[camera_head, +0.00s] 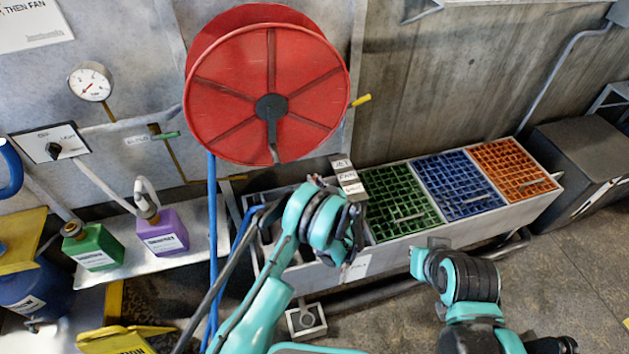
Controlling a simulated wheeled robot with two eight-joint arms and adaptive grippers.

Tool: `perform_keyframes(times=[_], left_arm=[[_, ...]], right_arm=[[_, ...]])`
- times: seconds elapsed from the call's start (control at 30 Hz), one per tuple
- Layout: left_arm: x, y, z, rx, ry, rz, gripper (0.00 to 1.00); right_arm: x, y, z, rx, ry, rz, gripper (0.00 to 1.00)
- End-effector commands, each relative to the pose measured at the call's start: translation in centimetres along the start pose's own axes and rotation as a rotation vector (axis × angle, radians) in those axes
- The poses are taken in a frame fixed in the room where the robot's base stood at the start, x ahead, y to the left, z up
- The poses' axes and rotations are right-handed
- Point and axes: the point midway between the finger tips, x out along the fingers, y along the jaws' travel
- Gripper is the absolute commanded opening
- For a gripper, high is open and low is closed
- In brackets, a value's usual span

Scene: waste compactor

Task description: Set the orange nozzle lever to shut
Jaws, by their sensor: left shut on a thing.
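My left arm reaches in from the bottom, and its gripper (351,240) is at the left part of the long grey trough, just below a small stacked label plate (346,176) reading JET, FAN and a partly covered lowest word. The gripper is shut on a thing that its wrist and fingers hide. I cannot make out the orange nozzle lever or its setting; it may be behind my left wrist. My right arm shows at the lower right, but I cannot see its gripper.
A red hose reel (230,105) hangs above, with a blue hose (213,240) running down. Green (398,205), blue (459,184) and orange (511,168) grates lie along the trough. Green (93,245) and purple (161,232) bottles stand left. Floor is clear at right.

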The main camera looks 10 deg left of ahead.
Motion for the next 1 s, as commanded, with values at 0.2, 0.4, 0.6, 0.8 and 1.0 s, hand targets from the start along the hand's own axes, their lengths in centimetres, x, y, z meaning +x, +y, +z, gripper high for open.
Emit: perform_keyframes(times=[0.2, 0.4, 0.6, 0.8, 1.0], left_arm=[[-1.4, -0.2, 0.0, -0.043, 0.230, -0.012, 0.00], [-1.9, -0.3, -0.1, -0.066, 0.337, -0.020, 0.00], [-2.0, -0.3, -0.1, -0.068, 0.347, -0.021, 0.00], [-2.0, -0.3, -0.1, -0.068, 0.345, -0.020, 0.30], [-2.0, -0.3, -0.2, -0.067, 0.345, -0.021, 0.33]], right_arm=[[0.0, 0.0, 0.0, 0.000, 0.000, 0.000, 0.00], [0.0, 0.0, 0.0, 0.000, 0.000, 0.000, 0.00], [0.0, 0.0, 0.0, 0.000, 0.000, 0.000, 0.00], [0.0, 0.0, 0.0, 0.000, 0.000, 0.000, 0.00], [0.0, 0.0, 0.0, 0.000, 0.000, 0.000, 0.00]])
